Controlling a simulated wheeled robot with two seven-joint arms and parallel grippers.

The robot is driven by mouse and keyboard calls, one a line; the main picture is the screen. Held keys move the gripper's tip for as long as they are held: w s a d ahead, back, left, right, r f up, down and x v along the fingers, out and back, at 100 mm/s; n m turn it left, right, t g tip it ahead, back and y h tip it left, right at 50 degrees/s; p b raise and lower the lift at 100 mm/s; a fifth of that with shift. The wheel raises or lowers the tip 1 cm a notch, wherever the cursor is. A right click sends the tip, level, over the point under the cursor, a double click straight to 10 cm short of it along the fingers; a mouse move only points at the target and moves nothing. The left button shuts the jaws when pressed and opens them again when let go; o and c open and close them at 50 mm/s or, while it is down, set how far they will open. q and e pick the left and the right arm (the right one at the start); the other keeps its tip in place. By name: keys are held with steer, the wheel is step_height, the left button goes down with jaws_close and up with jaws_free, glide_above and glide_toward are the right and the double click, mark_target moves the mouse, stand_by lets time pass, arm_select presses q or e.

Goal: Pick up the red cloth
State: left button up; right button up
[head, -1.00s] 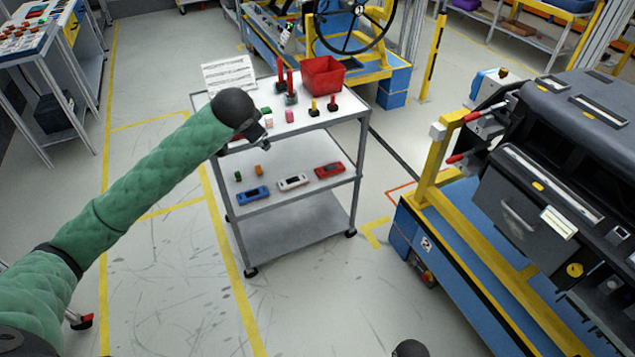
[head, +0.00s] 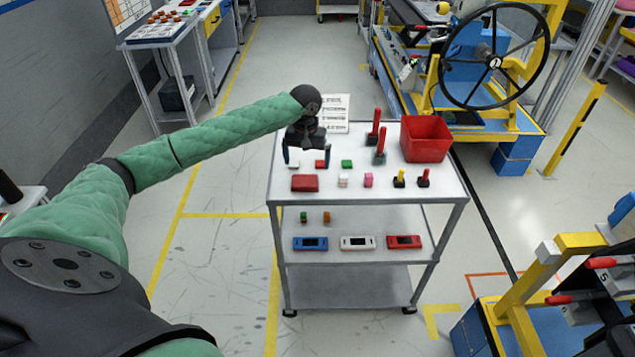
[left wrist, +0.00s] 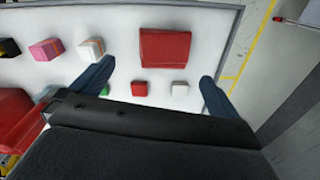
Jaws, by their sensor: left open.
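The red cloth (head: 305,183) is a flat, folded-looking red rectangle. It lies near the front left of the white cart's top (head: 434,183). In the left wrist view the red cloth (left wrist: 166,48) lies beyond the fingertips, between their lines and apart from them. My left gripper (head: 306,159) is open and empty, pointing down over the cart top just behind the cloth. Its two fingers also show in the left wrist view (left wrist: 158,70), spread wider than the cloth. My right gripper is not in view.
Small white, green and pink blocks (head: 368,180) lie near the cloth. A red bin (head: 426,140) and upright red-handled parts (head: 375,128) stand at the back right. The lower shelf holds blue, white and red devices (head: 404,242). Clear floor lies left of the cart.

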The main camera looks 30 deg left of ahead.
mark_target(305, 182)
arm_select(q)
steer(key=shift+s+r+n, duration=0.3)
steer(key=shift+s+n, duration=0.25)
steer(key=shift+n, duration=0.45)
steer(key=shift+w+d+f, duration=0.15)
steer(key=shift+w+f, duration=0.15)
steer(key=shift+f, duration=0.2)
steer(key=shift+s+f+p, duration=0.25)
steer(key=shift+f+p, duration=0.5)
steer(key=shift+f, duration=0.3)
steer(key=f+p, duration=0.1)
steer(key=f, duration=0.1)
steer(key=f+p, duration=0.1)
steer(key=f, duration=0.1)
steer(key=shift+s, duration=0.2)
steer(key=shift+a+f+p, duration=0.2)
steer(key=shift+f+p, duration=0.1)
steer(key=shift+f, duration=0.2)
steer(key=c, duration=0.9)
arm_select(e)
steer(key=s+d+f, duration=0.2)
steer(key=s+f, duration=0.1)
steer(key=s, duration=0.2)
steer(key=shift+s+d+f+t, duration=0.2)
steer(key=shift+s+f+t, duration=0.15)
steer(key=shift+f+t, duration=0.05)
